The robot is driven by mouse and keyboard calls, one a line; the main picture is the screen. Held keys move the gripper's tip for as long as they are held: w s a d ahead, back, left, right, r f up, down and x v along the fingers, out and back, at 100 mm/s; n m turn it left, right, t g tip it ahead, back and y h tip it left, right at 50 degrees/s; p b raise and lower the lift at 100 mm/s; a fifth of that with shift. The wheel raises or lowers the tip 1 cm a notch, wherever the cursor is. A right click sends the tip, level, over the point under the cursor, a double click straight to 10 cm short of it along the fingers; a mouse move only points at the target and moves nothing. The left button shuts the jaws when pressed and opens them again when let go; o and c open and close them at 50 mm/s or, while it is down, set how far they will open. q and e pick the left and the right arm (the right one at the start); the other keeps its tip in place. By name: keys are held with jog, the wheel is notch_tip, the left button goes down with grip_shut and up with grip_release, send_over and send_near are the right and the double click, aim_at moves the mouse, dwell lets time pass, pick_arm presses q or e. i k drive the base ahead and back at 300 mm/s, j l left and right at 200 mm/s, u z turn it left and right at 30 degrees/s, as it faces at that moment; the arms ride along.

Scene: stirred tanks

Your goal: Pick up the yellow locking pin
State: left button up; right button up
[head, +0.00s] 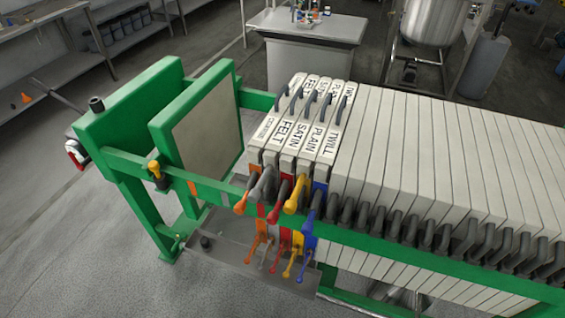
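A small yellow pin (154,168) with a rounded top and a dark lower part stands upright at the green side rail of the filter press, near its left end. It looks like the yellow locking pin. How deep it sits in the rail cannot be told. Neither of my grippers is in view, and nothing touches the pin.
The green press frame (129,162) holds a row of pale plates (420,150), some labelled FELT, SATIN, PLAIN and TWILL. Coloured handles (296,195) stick out over the rail to the pin's right. A grey drip tray (240,262) lies below. Floor at the left front is clear.

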aim_at(154, 166)
jog(key=k+z, duration=0.15)
jog(key=z, duration=0.2)
jog(key=k+l+z, duration=0.1)
jog(key=z, duration=0.2)
jog(key=k+l+z, duration=0.1)
jog(key=k+z, duration=0.25)
jog(key=j+z, duration=0.7)
jog(key=z, duration=0.15)
jog(key=j+z, duration=0.4)
jog(key=k+j+z, duration=0.15)
jog(key=j+z, duration=0.25)
jog(key=k+j, duration=0.25)
jog(key=j, duration=0.25)
jog(key=k+j, duration=0.3)
jog(key=j, duration=0.15)
jog(key=k+j, duration=0.25)
jog(key=j, duration=0.25)
jog(key=k+j, duration=0.25)
jog(key=j, duration=0.2)
jog(key=k+j, duration=0.3)
jog(key=j, duration=0.2)
jog(key=k+j, duration=0.25)
jog(key=j, duration=0.2)
jog(key=k+j, duration=0.25)
jog(key=j, duration=0.25)
jog(key=k+j, duration=0.25)
jog(key=j, duration=0.25)
jog(key=i+l, duration=0.25)
